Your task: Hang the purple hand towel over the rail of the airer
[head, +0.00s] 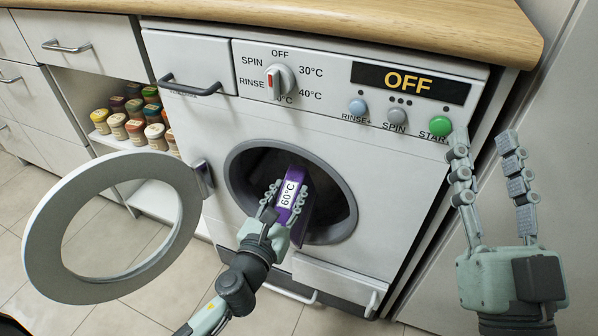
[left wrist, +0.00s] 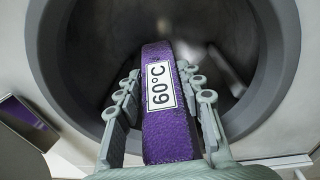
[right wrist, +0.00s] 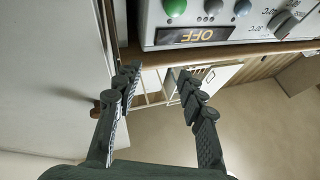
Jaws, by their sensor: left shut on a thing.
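The purple hand towel (head: 299,198), folded with a white "60°C" label, is at the mouth of the washing machine's drum. In the left wrist view the towel (left wrist: 170,131) lies between the two fingers. My left gripper (head: 284,196) is shut on it, in front of the dark drum opening. My right gripper (head: 486,140) is open and empty, raised at the right of the machine. It also shows open in the right wrist view (right wrist: 157,78). I cannot clearly make out the airer; white bars in the right wrist view are too unclear to name.
The washing machine (head: 400,165) reads OFF. Its round door (head: 50,230) stands open at the left. Several jars (head: 117,126) stand on a shelf beyond it. The wooden worktop (head: 400,25) overhangs the machine. Tiled floor lies below left.

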